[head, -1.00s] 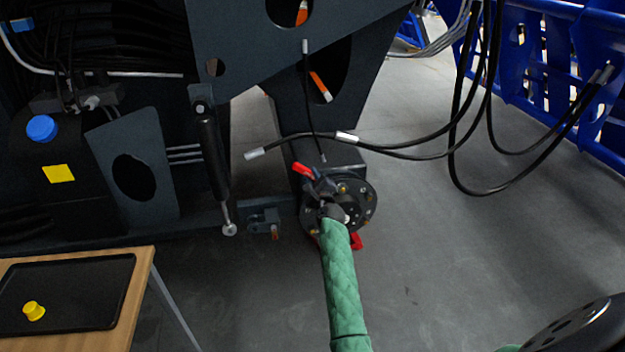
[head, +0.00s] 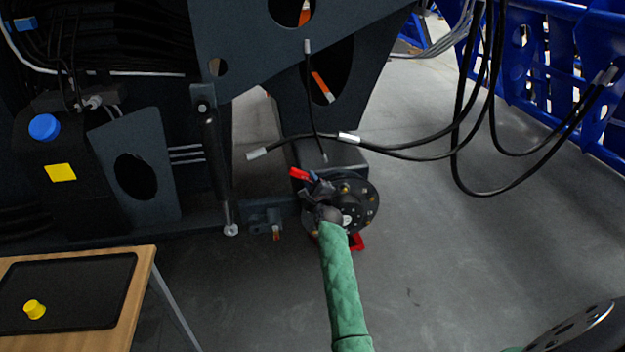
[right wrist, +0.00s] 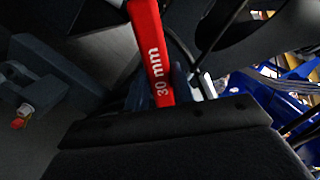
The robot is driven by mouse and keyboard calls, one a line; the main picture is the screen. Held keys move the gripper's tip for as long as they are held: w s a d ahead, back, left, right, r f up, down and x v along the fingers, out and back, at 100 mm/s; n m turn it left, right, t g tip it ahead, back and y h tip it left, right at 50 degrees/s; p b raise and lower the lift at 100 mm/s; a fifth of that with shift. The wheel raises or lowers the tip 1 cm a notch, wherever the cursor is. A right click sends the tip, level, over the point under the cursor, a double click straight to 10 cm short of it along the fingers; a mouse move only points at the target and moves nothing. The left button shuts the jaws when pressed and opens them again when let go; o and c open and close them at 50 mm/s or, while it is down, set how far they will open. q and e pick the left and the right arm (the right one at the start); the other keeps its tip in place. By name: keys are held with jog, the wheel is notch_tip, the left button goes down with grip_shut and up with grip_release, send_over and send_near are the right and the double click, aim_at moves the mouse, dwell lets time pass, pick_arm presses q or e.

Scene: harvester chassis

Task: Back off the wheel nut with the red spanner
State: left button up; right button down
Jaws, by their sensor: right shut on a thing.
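The red spanner (head: 299,174) is held by my right gripper (head: 317,188) at the wheel hub (head: 366,203). Its red end sticks out up and left of the gripper in the head view. In the right wrist view the spanner (right wrist: 153,50) shows its red shank marked "30 mm" rising from the gripper. The hub is a dark round flange with several brass-coloured nuts (head: 346,188). My right gripper and wrist cover the hub's left part. I cannot tell whether the spanner's jaw sits on a nut.
A red piece (head: 356,242) shows below the hub. Black hoses (head: 410,155) hang across the chassis to the right. Floor right of the hub is clear.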

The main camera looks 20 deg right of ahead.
jog(key=shift+w+a+f+n, duration=0.1)
jog(key=shift+a+f+n, duration=0.25)
jog(key=shift+f+n, duration=0.05)
jog(key=shift+w+a+f+n+b, duration=0.1)
jog(key=shift+a+f+n+b, duration=0.15)
jog(key=shift+f+n, duration=0.45)
jog(key=shift+w+a+f+n+b, duration=0.1)
jog(key=shift+a+f+n, duration=0.35)
jog(key=shift+f, duration=0.3)
jog(key=shift+d, duration=0.1)
jog(key=shift+a+f+n+b, duration=0.2)
jog(key=shift+f+n, duration=0.4)
jog(key=shift+f, duration=0.2)
jog(key=shift+a+f+n+b, duration=0.15)
jog(key=shift+f+n, duration=0.4)
jog(key=shift+f, duration=0.2)
jog(key=shift+f, duration=0.1)
